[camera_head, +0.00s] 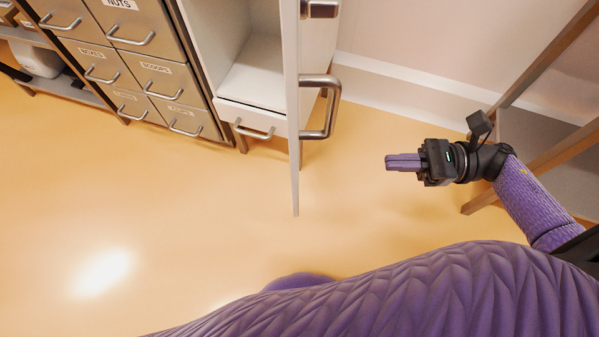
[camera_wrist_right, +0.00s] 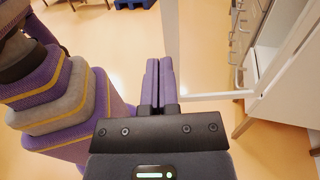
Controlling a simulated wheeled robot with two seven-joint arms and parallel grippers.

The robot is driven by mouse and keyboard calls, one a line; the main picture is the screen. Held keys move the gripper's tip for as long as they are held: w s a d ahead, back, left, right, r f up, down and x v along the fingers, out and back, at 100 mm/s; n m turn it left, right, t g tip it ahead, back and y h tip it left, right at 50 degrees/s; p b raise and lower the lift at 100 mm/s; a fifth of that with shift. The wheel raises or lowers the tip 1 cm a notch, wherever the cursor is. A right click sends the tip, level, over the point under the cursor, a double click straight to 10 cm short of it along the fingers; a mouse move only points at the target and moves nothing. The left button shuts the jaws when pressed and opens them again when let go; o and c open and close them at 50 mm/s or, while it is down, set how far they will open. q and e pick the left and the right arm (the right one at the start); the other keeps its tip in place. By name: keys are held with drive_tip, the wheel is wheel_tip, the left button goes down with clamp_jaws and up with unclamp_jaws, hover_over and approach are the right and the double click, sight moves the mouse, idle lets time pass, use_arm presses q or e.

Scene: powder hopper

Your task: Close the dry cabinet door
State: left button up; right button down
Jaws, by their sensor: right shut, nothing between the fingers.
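The dry cabinet (camera_head: 246,85) is white and stands at the top middle of the head view, with its inside exposed. Its door (camera_head: 294,150) stands open, seen nearly edge-on, sticking out toward me. A metal bar handle (camera_head: 333,108) is on the door's right side. My right gripper (camera_head: 388,162) is to the right of the door and below the handle, its purple fingers shut and empty, pointing left and apart from the door. In the right wrist view the fingers (camera_wrist_right: 159,62) show beside the door's pale frame (camera_wrist_right: 173,55). My left gripper is not in view.
A metal drawer unit (camera_head: 125,65) with labelled drawers stands left of the cabinet. A drawer with a handle (camera_head: 252,132) sits at the cabinet's bottom. A wooden-legged table (camera_head: 540,160) stands behind my right arm. The yellow floor (camera_head: 180,210) in front is clear.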

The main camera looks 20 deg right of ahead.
drive_tip(key=x, duration=1.3)
drive_tip(key=shift+w+a, duration=0.2)
drive_tip(key=shift+a, duration=0.1)
